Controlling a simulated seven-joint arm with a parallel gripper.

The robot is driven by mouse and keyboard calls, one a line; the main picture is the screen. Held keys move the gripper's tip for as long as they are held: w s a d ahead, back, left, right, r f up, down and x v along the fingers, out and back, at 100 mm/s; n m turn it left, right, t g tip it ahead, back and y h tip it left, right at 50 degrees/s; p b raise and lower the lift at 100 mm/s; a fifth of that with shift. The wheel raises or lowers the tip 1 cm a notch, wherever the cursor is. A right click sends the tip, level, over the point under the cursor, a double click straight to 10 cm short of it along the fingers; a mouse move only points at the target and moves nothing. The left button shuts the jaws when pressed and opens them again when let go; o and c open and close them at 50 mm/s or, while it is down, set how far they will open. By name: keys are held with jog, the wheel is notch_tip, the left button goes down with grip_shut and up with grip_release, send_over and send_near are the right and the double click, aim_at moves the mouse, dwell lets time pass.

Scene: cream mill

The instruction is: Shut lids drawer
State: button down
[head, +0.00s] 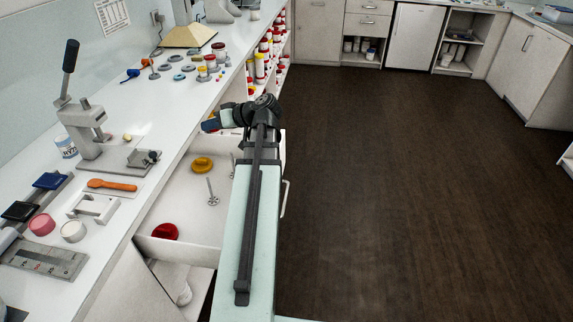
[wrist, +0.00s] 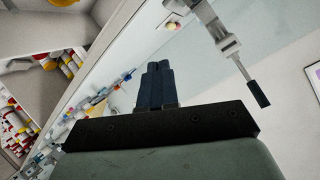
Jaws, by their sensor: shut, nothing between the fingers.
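The lids drawer (head: 178,210) is pulled out from under the white counter. Its front with a bar handle (head: 285,198) faces the floor on the right, and my arm hides part of it. A yellow lid (head: 202,165), a red lid (head: 165,231) and a thin metal piece (head: 212,192) lie inside. My gripper (head: 208,125) is over the drawer's far end, pointing left toward the counter, apart from the handle. In the wrist view its dark blue fingers (wrist: 158,75) are together with nothing between them.
A lever press (head: 88,125), an orange spoon (head: 112,185) and jars stand on the counter (head: 165,110). Shelves of red and white containers (head: 262,62) are beyond the drawer. Below it is an open cupboard (head: 175,275). The dark floor (head: 420,190) on the right is clear.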

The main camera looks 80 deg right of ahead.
jog(key=s+d+f+m+g+h, duration=0.1)
jog(key=s+d+f+m+g, duration=0.3)
jog(key=s, duration=0.6)
jog(key=s+f+m+g+h, duration=0.15)
jog(key=s+f, duration=0.35)
jog(key=s, duration=0.5)
jog(key=s+d+f+m+g+h, duration=0.15)
jog(key=s+f+m, duration=0.3)
jog(key=s, duration=0.65)
jog(key=w+d+f, duration=0.4)
jog(key=w+f, duration=0.4)
jog(key=w, duration=0.1)
jog(key=shift+d+n+g+y, duration=0.15)
jog(key=shift+n+g+y, duration=0.15)
jog(key=shift+y, duration=0.1)
jog(key=shift+w, duration=0.1)
jog(key=w, duration=2.9)
jog(key=shift+s, duration=0.1)
